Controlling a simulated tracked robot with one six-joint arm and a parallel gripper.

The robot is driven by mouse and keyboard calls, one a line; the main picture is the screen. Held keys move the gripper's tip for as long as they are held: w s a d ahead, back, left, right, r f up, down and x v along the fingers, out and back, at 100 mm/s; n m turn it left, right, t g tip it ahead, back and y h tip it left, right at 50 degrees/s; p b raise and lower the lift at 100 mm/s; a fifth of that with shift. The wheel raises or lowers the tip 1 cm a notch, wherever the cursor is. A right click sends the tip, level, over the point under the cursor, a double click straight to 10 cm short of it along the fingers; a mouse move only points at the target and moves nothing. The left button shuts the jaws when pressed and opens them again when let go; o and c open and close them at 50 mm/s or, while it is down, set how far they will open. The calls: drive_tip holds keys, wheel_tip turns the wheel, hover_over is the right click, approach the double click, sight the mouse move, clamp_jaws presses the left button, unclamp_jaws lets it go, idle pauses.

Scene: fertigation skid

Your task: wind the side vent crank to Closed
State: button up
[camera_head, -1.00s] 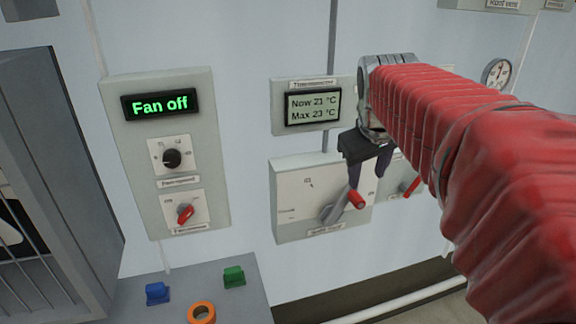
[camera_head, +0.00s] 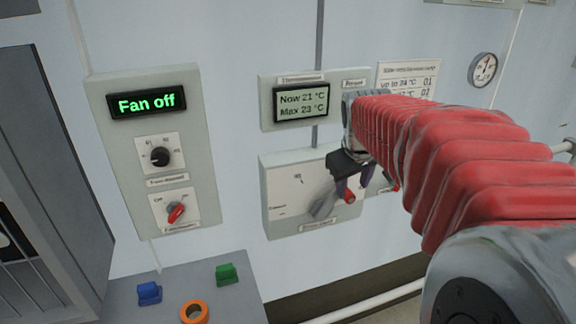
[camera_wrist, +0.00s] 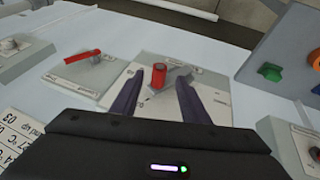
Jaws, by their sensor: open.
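The side vent crank is on a pale panel (camera_head: 282,190) on the wall, below the thermometer display. Its grey arm (camera_head: 322,206) points right and slightly up to a red knob (camera_head: 349,196). My gripper (camera_head: 354,190) is at the knob, its dark fingers partly hiding it. In the wrist view my open gripper (camera_wrist: 160,80) has one finger on each side of the red knob (camera_wrist: 158,74), with gaps visible. I cannot tell how deep the knob sits between the fingers. The panel's lettering is too small to read.
A second red lever (camera_wrist: 83,56) is close beside the crank panel. The fan box (camera_head: 150,150), reading "Fan off", is to the left. A ledge below holds a blue piece (camera_head: 149,293), a green piece (camera_head: 227,274) and an orange ring (camera_head: 194,312).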

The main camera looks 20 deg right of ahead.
sight(350, 197)
drive_tip(key=x, duration=0.6)
drive_tip(key=shift+c, duration=0.3)
clamp_jaws()
drive_tip(key=shift+a, duration=0.1)
idle(0.4)
